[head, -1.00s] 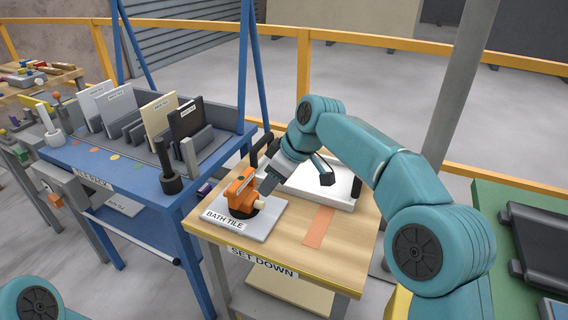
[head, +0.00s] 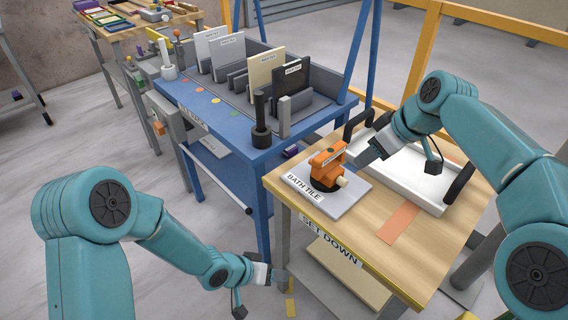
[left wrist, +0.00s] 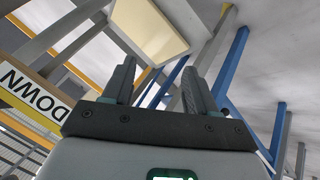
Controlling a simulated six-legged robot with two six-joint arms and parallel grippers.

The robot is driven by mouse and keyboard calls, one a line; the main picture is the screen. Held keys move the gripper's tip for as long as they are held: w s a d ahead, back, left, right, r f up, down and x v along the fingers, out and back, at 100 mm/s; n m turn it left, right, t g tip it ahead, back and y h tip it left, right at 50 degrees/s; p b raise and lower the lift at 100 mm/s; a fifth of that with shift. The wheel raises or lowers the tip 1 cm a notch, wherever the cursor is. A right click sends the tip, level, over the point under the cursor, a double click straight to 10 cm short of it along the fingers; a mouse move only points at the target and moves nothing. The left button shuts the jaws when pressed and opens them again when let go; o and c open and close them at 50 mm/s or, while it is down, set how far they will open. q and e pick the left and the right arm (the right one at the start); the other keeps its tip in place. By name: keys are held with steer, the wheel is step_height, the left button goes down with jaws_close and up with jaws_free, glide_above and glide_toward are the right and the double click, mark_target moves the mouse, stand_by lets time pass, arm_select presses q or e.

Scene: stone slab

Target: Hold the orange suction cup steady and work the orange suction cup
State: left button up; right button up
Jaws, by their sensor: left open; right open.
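The orange suction cup (head: 327,165) stands on the grey bath tile (head: 345,192), which lies on the wooden set-down table (head: 440,245). The cup has a black base and a pale knob at its side. My right gripper (head: 372,150) is open just right of the cup, close to it; I cannot tell whether it touches. My left gripper (head: 262,285) is open and empty, low in front of the table, well below the cup. Its two fingers (left wrist: 152,90) show apart with nothing between them in the left wrist view.
A white tray (head: 425,190) with black handles sits behind the tile. A blue rack (head: 215,125) holds several upright tiles to the left. An orange strip (head: 400,222) marks the tabletop. A lower shelf (head: 345,272) is under the table, near my left gripper.

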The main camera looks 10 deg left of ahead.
arm_select(q)
steer(key=w+r+m+t+h, duration=0.15)
steer(key=w+r, duration=0.25)
steer(key=r, duration=0.4)
steer(key=w+r+m+t+y, duration=0.1)
steer(key=w+r+m+t, duration=0.15)
steer(key=w+r, duration=0.4)
steer(key=m+t+h, duration=0.2)
glide_toward(322, 156)
steer(key=shift+y, duration=0.25)
steer(key=x, duration=1.1)
steer(key=shift+w+d, duration=0.3)
steer(key=shift+d, duration=0.05)
jaws_close()
